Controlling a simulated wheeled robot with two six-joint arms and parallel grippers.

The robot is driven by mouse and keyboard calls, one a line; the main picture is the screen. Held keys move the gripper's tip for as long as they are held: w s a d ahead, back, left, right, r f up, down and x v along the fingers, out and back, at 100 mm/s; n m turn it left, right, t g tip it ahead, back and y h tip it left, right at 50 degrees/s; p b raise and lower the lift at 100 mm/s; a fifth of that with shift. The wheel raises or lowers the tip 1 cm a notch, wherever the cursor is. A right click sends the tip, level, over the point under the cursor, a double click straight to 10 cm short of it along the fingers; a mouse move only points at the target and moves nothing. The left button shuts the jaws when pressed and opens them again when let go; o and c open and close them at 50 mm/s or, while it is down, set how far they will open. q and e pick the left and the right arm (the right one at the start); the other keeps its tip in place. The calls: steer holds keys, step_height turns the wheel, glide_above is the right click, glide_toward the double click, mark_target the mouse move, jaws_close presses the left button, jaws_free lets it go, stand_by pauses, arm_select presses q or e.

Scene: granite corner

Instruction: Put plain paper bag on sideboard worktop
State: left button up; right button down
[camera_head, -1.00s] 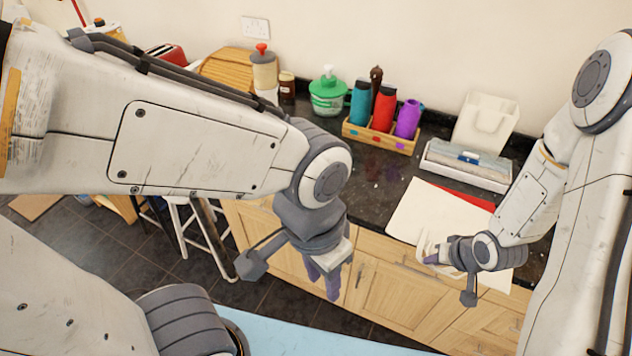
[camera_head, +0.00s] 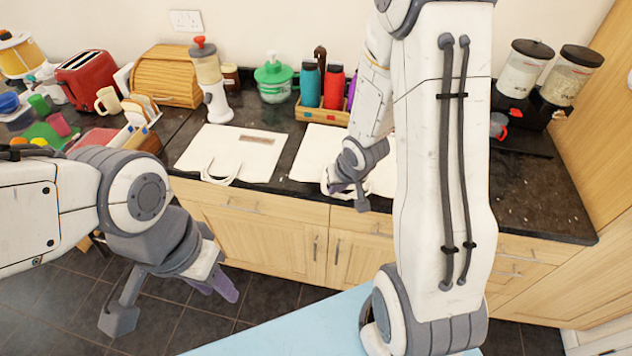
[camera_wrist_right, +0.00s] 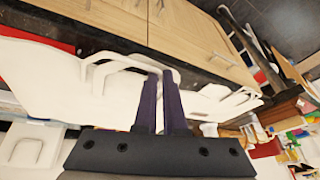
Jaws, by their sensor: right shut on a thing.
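The plain white paper bag (camera_head: 307,154) lies flat on the dark sideboard worktop (camera_head: 283,190), its handles toward the front edge. My right arm covers much of it. My right gripper (camera_head: 336,188) is at its handle end; in the right wrist view the fingers (camera_wrist_right: 160,95) are shut on the handle of the bag (camera_wrist_right: 105,100). Another white bag (camera_head: 230,155), with a brown printed strip, lies to the left. My left gripper (camera_head: 214,288) hangs empty in front of the cupboards, away from both bags. Whether its fingers are apart is unclear.
Bottles in a wooden caddy (camera_head: 318,114), a green-topped dispenser (camera_head: 274,80) and a bread bin (camera_head: 168,77) stand at the back. A toaster (camera_head: 88,78) is at left. Lidded jars (camera_head: 525,68) stand at right. Bare worktop shows right of my right arm (camera_head: 535,195).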

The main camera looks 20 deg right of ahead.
mark_target(312, 180)
steer(key=w+a+f, duration=0.1)
steer(key=w+f, duration=0.1)
steer(key=w+a+f, duration=0.1)
steer(key=w, duration=0.2)
steer(key=w+a+f, duration=0.1)
steer(key=w+f, duration=0.1)
steer(key=w, duration=0.1)
steer(key=shift+a+f, duration=0.3)
steer(key=shift+a, duration=0.1)
steer(key=shift+w+f+p, duration=0.1)
steer(key=shift+f+p, duration=0.55)
steer(key=shift+f, duration=1.35)
steer(key=c, duration=1)
jaws_free()
steer(key=shift+r, duration=0.1)
